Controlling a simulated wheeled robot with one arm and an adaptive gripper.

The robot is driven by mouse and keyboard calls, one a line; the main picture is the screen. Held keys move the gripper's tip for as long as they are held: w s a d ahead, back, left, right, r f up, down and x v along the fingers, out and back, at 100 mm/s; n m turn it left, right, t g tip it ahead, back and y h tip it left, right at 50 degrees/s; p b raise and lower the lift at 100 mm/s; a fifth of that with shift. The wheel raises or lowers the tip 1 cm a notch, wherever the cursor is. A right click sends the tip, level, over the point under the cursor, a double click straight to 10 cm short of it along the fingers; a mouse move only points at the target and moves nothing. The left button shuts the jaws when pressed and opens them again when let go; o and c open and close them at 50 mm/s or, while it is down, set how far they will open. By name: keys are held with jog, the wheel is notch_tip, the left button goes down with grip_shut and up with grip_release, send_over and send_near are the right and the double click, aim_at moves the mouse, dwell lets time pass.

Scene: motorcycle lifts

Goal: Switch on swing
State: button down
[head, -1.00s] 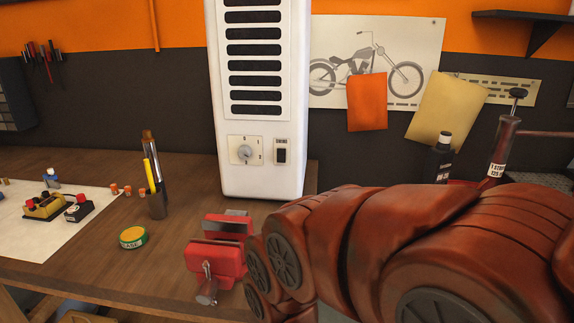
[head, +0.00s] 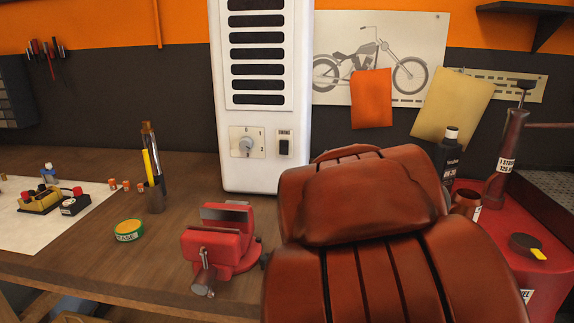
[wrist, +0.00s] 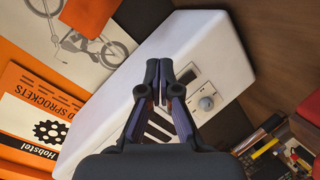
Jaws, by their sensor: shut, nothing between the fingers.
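The tall white vented unit (head: 266,170) stands at the back of the workbench. On its front, a black rocker switch (head: 285,147) sits below a small label, right of a round grey knob (head: 246,144). I cannot tell the rocker's tilt. In the wrist view, the white unit (wrist: 125,85) lies slanted, with the knob (wrist: 206,103) right of the fingers and the switch partly hidden near the right fingertip. My gripper (wrist: 172,72) is shut and empty, with its tips over the unit's front. I cannot tell whether they touch it.
A green-rimmed tin (head: 129,230) and a pen holder (head: 154,196) are further left. A red surface with a dark bottle (head: 447,155) is at right.

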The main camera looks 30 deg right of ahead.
jog(key=w+d+r+n+t+y+b, duration=0.1)
jog(key=w+r+n+t+y+b, duration=0.35)
jog(key=n, duration=0.55)
jog(key=w+a+f+n+t+y+b, duration=0.1)
jog(key=w+a+f+n+y, duration=0.1)
jog(key=f+n+y, duration=0.3)
jog(key=shift+a+f+n+t+y+b, duration=0.35)
jog(key=shift+a+f+n+y, duration=0.1)
jog(key=shift+a+f, duration=0.4)
jog(key=shift+d+f, duration=0.1)
send_near(280, 153)
jog(key=w+a, duration=0.3)
jog(key=shift+w+d+f, duration=0.2)
jog(key=shift+w+d, duration=1.1)
jog(key=shift+w, duration=0.25)
jog(key=shift+f, duration=0.1)
